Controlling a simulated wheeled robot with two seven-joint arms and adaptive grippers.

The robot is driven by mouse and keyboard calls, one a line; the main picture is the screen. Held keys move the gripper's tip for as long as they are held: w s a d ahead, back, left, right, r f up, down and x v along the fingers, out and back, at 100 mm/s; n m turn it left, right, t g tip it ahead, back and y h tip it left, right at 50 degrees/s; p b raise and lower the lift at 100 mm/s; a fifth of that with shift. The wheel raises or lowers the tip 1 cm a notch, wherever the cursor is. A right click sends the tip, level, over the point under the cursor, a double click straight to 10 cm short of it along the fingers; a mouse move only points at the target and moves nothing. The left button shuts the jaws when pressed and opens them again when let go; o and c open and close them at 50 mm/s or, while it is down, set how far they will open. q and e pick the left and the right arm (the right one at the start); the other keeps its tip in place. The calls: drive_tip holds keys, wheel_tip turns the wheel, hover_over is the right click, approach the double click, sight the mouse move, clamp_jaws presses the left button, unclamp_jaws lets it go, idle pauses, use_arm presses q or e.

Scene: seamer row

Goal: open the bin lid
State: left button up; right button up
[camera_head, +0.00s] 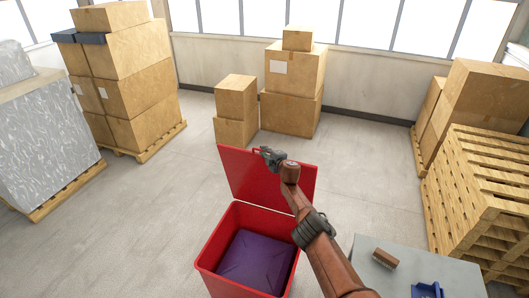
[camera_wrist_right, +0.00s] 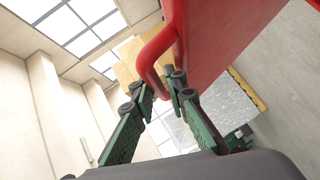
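The red bin (camera_head: 212,258) stands on the floor at the lower middle of the head view. Its lid (camera_head: 240,177) stands raised at the bin's far side, so the mouth is uncovered. My right gripper (camera_head: 268,154) is at the lid's top edge, with my arm crossing in front of the lid's right part. In the right wrist view the lid's red handle (camera_wrist_right: 150,62) runs between the two green fingers (camera_wrist_right: 160,92), which appear closed on it. The lid's red panel (camera_wrist_right: 210,45) fills the upper right there. My left gripper is out of view.
A dark purple bag (camera_head: 255,262) lies in the bin. A grey table (camera_head: 400,270) with a brown block and a blue item is at the lower right. Stacked cartons (camera_head: 236,105) stand beyond the lid, and wooden pallets (camera_head: 480,190) at right. The floor left of the bin is clear.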

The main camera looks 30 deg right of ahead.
drive_tip(key=shift+o, duration=1.4)
drive_tip(key=shift+f, duration=0.1)
drive_tip(key=shift+s+d, duration=0.1)
drive_tip(key=shift+s, duration=0.1)
drive_tip(key=f+v, duration=0.3)
drive_tip(key=v, duration=0.9)
drive_tip(key=shift+s+r, duration=0.3)
drive_tip(key=shift+s, duration=0.25)
